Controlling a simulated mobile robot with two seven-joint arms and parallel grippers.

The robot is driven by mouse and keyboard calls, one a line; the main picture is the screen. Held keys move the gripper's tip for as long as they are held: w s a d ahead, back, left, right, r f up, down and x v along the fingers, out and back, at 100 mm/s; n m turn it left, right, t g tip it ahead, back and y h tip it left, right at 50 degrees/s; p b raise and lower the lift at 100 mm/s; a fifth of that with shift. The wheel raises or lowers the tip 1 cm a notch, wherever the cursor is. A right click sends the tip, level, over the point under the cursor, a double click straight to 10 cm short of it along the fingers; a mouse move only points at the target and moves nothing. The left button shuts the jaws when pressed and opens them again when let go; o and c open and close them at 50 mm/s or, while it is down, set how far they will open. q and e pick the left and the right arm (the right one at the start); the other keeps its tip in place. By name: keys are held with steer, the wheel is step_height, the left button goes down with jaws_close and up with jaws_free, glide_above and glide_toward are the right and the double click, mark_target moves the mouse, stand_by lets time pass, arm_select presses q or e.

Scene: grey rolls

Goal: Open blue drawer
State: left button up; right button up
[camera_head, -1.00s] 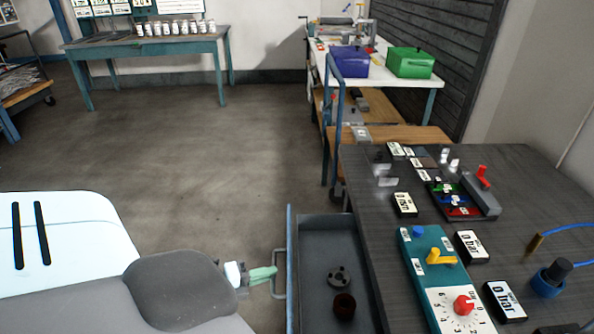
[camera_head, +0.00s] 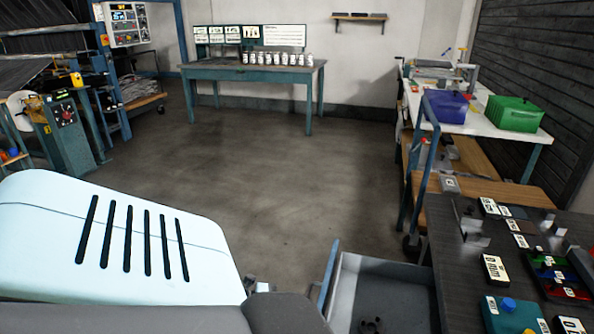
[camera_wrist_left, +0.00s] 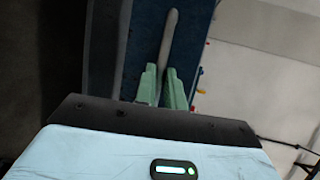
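The blue drawer (camera_head: 329,276) stands pulled out from the workbench in the head view, its grey inside (camera_head: 395,292) exposed. A dark round part (camera_head: 371,325) lies in it at the bottom edge of the picture. In the left wrist view, the grey drawer handle (camera_wrist_left: 170,35) runs between the two pale green fingers of my left gripper (camera_wrist_left: 161,82). The fingers are close on both sides of the bar and appear shut on it. The blue drawer front (camera_wrist_left: 198,35) is beyond. In the head view my arm hides the handle and left fingers. My right gripper is not in view.
The dark workbench (camera_head: 465,285) at right carries small labelled devices. Behind it stand a cart with a blue rail (camera_head: 422,160) and a white table with a purple box (camera_head: 446,106) and a green box (camera_head: 515,113). The floor (camera_head: 260,190) in the middle is clear.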

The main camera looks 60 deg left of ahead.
arm_select(q)
steer(key=o, duration=0.4)
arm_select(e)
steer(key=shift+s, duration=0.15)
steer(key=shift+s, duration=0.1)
arm_select(q)
steer(key=v, duration=0.7)
steer(key=shift+s+a+r+b, duration=0.1)
steer(key=shift+s+r+b, duration=0.05)
steer(key=shift+s+b, duration=0.2)
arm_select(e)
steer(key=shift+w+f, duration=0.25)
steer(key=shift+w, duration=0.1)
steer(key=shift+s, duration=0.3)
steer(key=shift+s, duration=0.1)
